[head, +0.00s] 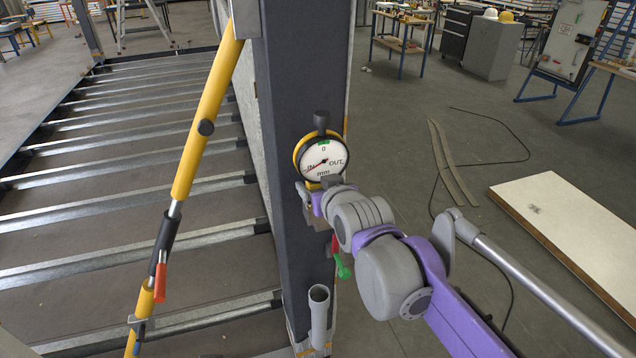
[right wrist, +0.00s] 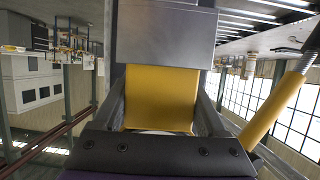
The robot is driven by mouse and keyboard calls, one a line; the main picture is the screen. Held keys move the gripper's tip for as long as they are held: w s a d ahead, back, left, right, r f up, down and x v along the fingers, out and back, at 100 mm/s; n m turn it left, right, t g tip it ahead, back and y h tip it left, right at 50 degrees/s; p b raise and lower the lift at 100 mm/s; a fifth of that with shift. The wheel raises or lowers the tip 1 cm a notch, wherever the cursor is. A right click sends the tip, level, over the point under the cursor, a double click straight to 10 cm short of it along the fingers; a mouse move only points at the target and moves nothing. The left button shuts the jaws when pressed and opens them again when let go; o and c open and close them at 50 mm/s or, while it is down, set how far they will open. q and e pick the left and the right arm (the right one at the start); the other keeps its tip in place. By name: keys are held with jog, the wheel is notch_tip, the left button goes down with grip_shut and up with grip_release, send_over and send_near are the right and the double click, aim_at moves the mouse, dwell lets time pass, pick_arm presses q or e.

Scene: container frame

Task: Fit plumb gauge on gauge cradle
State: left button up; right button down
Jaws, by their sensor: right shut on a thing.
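The plumb gauge (head: 323,158) is a round white dial with a yellow rim, a red needle, IN and OUT marks and a dark knob on top. It is upright against the dark steel post. My right gripper (head: 318,194) is shut on its lower part, from below. In the right wrist view the gauge's yellow body (right wrist: 162,97) sits between my two fingers, with a grey metal face just beyond it. I cannot clearly pick out the gauge cradle or tell whether the gauge touches it. My left gripper is not in view.
The dark post (head: 293,120) stands upright in the middle. A yellow brace (head: 205,115) slants at its left. A grey tube (head: 319,315) and a green handle (head: 342,266) are low by the post. A white board (head: 575,215) lies right; floor between is mostly clear.

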jog(key=shift+f, duration=0.6)
grip_release()
jog(key=shift+f, duration=0.1)
jog(key=shift+s, duration=0.1)
jog(key=v, duration=1)
jog(key=shift+s, duration=0.3)
jog(key=shift+d, duration=0.1)
